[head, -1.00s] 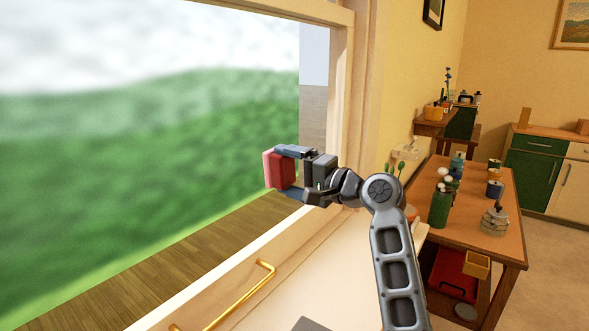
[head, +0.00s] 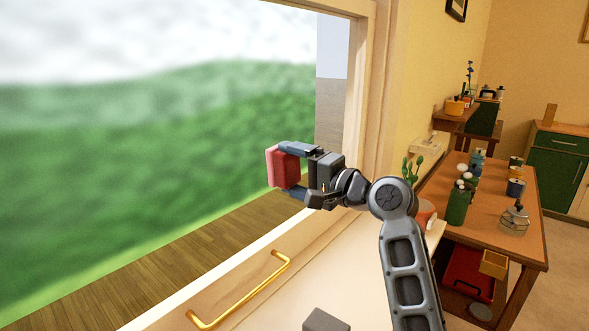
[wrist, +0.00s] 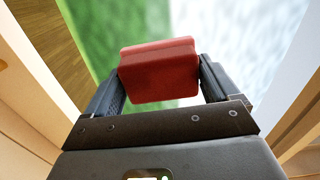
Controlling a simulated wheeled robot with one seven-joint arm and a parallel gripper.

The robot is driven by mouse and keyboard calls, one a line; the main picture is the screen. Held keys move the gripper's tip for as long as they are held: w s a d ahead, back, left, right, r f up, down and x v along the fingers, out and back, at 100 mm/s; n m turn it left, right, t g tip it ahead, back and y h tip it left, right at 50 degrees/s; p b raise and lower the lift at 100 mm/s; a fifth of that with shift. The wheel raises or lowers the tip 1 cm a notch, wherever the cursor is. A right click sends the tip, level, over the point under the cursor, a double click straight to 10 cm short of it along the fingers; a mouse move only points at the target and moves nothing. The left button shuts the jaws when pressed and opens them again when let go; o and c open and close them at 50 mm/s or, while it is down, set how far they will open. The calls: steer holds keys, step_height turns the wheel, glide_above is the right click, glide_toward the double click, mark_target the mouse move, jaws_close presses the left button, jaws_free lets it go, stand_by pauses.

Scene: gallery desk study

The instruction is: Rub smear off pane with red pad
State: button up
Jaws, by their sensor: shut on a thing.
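My gripper (head: 291,169) is shut on the red pad (head: 283,168) and holds it up in front of the window pane (head: 150,150). In the wrist view the red pad (wrist: 159,72) sits between the two fingers, with the blurred green and white pane behind it. The pad's face points toward the pane; I cannot tell whether it touches the glass. No separate smear stands out on the pane.
A wooden window frame (head: 372,110) stands right of the pane. A brass handle (head: 240,290) is below my gripper. A wooden table (head: 490,215) at the right bears a green bottle (head: 457,207) and several jars. A plant pot (head: 424,212) stands close behind my arm.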

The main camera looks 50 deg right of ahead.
steer(key=shift+s+d, duration=0.1)
steer(key=shift+s, duration=2.9)
steer(key=s, duration=0.3)
steer(key=shift+d, duration=0.1)
